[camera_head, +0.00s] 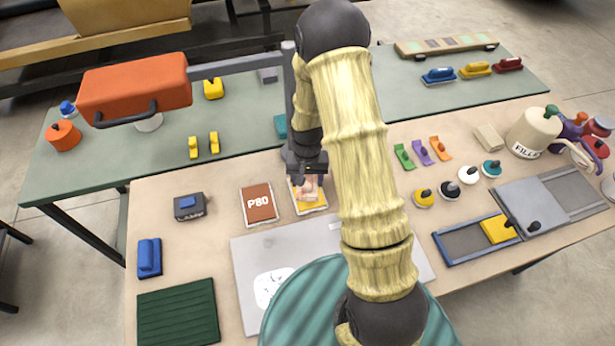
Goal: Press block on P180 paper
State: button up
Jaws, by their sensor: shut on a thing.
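My gripper (306,178) is at the middle of the near table, pointing down and shut on a small pinkish block (308,187). The block is on or just above a yellow sheet (312,207) with a pale border; I cannot tell whether they touch. The sheet's label is covered by the block and gripper, so I cannot read P180 on it. A brown sheet (259,204) marked P80 lies just to its left. My arm hides the area right of the yellow sheet.
A grey board (290,246) lies in front of the sheets. A dark box (190,207), a blue block (149,257) and a green ribbed mat (178,313) are at left. Several colored knobs, a blue-framed tray (458,246) and a filler pot (532,135) stand at right. An orange lamp-like head (135,85) overhangs the back table.

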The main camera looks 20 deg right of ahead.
aim_at(307, 176)
jog(key=shift+f+b, duration=0.35)
jog(key=shift+f, duration=0.4)
jog(key=shift+s+f+b, duration=0.1)
jog(key=shift+f+b, duration=0.25)
jog(key=shift+f, duration=0.2)
dwell(1.9)
jog(key=shift+r+p, duration=2.65)
jog(key=shift+r, duration=0.95)
jog(key=w+n, duration=0.1)
jog(key=w, duration=0.2)
jog(key=w+f+n, duration=0.1)
jog(key=w+n, duration=0.1)
jog(key=w, duration=0.1)
jog(key=shift+f, duration=0.15)
jog(key=shift+s, duration=0.1)
